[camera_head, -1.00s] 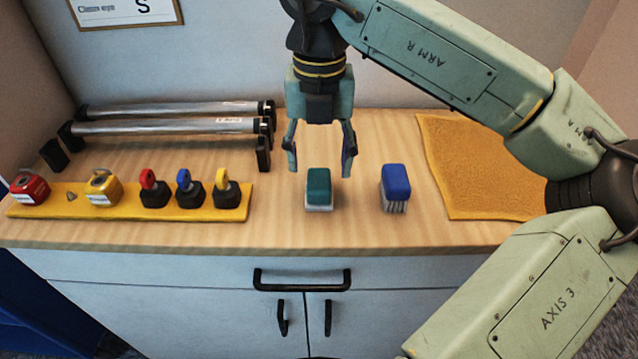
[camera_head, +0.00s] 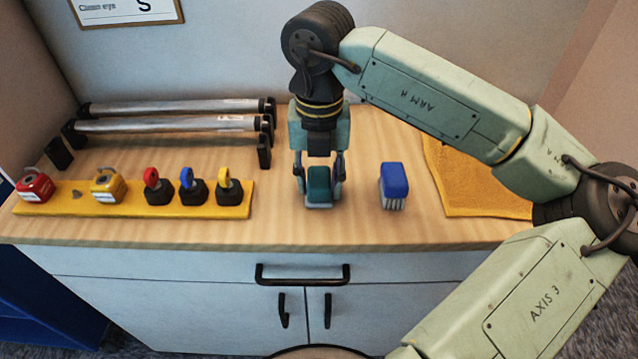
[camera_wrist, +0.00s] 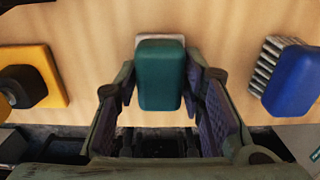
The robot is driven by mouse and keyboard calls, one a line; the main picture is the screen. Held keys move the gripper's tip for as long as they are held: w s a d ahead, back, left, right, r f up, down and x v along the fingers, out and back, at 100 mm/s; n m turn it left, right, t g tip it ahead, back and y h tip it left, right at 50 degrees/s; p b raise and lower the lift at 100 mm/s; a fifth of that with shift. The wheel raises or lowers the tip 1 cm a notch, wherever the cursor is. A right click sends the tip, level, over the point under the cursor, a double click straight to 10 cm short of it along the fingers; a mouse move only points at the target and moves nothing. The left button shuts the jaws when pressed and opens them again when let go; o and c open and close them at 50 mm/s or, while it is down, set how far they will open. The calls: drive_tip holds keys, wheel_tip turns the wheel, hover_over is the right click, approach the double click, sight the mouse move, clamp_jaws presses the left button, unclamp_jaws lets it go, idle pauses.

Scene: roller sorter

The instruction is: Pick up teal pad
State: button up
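The teal pad (camera_head: 319,184), a small block with a teal top and a pale grey underside, stands on the wooden counter. In the wrist view the teal pad (camera_wrist: 161,76) is at the centre. My gripper (camera_head: 319,188) is low over it, pointing down, with one finger on each side. In the wrist view my gripper (camera_wrist: 161,84) has its fingers close along both sides of the pad. I cannot tell whether they press on it or leave a thin gap. The pad appears to rest on the counter.
A blue brush-like block (camera_head: 394,184) stands to the right, also in the wrist view (camera_wrist: 292,80). A yellow board (camera_head: 90,207) with padlocks and knobs lies left. Metal rollers (camera_head: 165,125) lie behind it. An orange mat (camera_head: 478,185) is at right. Counter between pad and blue block is clear.

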sight(319, 177)
drive_tip(key=c, duration=0.7)
drive_tip(key=shift+r, duration=0.1)
wheel_tip(319, 177, up, 10)
drive_tip(key=shift+f+b, duration=0.1)
drive_tip(key=shift+b, duration=0.9)
